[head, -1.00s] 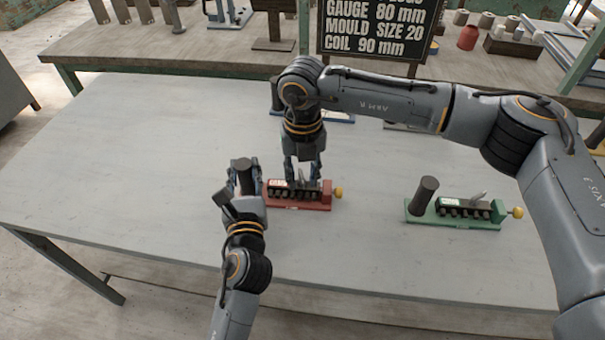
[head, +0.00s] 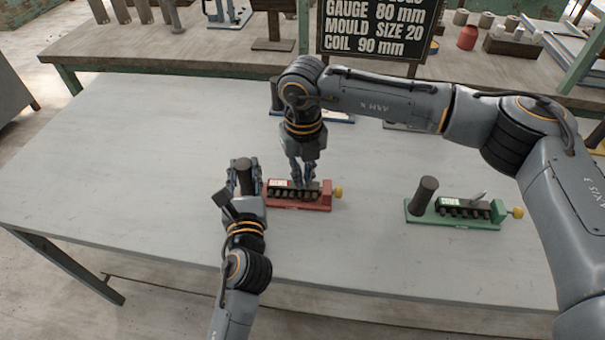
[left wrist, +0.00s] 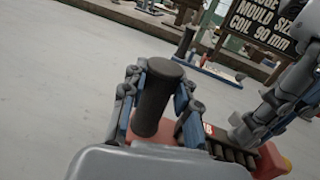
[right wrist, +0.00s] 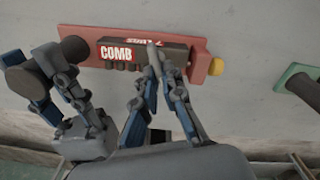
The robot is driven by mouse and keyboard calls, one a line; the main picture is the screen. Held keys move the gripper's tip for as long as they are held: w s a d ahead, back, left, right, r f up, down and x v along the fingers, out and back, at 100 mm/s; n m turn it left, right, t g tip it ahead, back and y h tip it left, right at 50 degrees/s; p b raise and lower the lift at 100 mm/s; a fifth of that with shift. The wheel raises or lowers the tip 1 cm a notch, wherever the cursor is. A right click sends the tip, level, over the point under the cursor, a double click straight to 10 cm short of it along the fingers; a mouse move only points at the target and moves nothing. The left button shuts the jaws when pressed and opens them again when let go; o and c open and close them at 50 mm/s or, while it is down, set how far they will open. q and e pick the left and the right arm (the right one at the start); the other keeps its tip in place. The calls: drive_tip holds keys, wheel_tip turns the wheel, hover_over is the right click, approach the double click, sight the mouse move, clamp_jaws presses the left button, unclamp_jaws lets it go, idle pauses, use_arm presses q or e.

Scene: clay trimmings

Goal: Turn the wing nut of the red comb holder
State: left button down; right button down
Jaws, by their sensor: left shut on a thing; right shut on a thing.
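The red comb holder (head: 300,206) lies on the grey table, with a dark comb block, a white label and a yellow knob (head: 338,192) at its right end. In the right wrist view the label on the holder (right wrist: 204,47) reads COMB. My left gripper (head: 244,172) is shut on the holder's upright dark handle (left wrist: 155,100) at its left end. My right gripper (head: 304,184) points down over the comb block. It is shut on the wing nut (right wrist: 153,58), which is mostly hidden between its fingers.
A green holder (head: 456,220) with its own dark handle and grey wing nut stands to the right. A blue-based holder (head: 340,119) is partly hidden behind my right arm. The table's left part is clear. A back bench (head: 200,55) carries a sign and other items.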

drive_tip(key=n, duration=0.5)
drive_tip(key=shift+w+d, duration=0.15)
drive_tip(key=shift+d, duration=0.15)
drive_tip(key=n, duration=0.5)
drive_tip(key=shift+w+d, duration=0.1)
drive_tip(key=shift+w, duration=0.1)
drive_tip(key=n, duration=0.5)
drive_tip(key=shift+w+d, duration=0.1)
drive_tip(key=shift+w, duration=0.25)
use_arm(q)
drive_tip(key=shift+a, duration=0.1)
use_arm(e)
drive_tip(key=shift+w+n, duration=0.15)
drive_tip(key=shift+n, duration=1.2)
drive_tip(key=shift+w+n, duration=0.1)
drive_tip(key=shift+n, duration=1.25)
drive_tip(key=c, duration=1.5)
unclamp_jaws()
drive_tip(key=shift+o, duration=0.2)
wheel_tip(320, 180, up, 12)
